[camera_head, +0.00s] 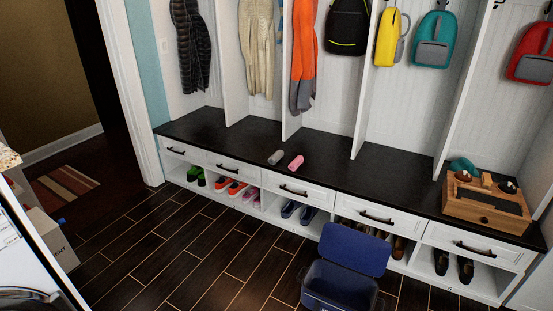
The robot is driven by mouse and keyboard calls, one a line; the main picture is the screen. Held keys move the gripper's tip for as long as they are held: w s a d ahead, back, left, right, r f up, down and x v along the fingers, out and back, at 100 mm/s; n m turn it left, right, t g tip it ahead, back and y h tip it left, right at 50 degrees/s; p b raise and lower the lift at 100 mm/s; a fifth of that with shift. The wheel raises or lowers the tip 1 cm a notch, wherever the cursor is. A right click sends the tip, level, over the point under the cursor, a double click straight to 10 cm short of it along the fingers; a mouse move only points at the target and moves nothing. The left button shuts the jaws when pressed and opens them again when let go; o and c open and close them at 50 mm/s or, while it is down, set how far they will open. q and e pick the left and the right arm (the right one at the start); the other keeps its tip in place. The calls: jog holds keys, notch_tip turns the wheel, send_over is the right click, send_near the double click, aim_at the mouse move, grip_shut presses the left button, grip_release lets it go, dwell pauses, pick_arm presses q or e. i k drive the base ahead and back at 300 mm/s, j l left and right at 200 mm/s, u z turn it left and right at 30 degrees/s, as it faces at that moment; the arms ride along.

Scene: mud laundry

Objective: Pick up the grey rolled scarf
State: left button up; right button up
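In the head view, a small grey roll (276,156), which looks like the grey rolled scarf, lies on the black bench top (345,165), near its front edge. A pink roll (296,162) lies just to its right, close beside it. Nothing covers the grey roll. Neither of my grippers is in view.
An open blue bin (340,285) stands on the floor before the bench, lid raised. A wooden box (486,204) sits at the bench's right end. Coats and backpacks hang above. Shoes fill the cubbies below. The floor (190,250) at centre left is clear.

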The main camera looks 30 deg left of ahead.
aim_at(273, 160)
jog(key=i+j, duration=0.25)
jog(key=j, duration=0.15)
jog(key=i+j+z, duration=0.15)
jog(key=j, duration=0.25)
jog(key=i+j+z, duration=0.15)
jog(key=j, duration=0.35)
jog(key=i+j+z, duration=0.2)
jog(key=j, duration=0.3)
jog(key=i+j+z, duration=0.15)
jog(key=j, duration=0.45)
jog(key=i+j+z, duration=0.2)
jog(key=j, duration=0.35)
jog(key=i+j+z, duration=0.15)
jog(key=j, duration=0.45)
jog(key=j+z, duration=0.2)
jog(key=j, duration=0.35)
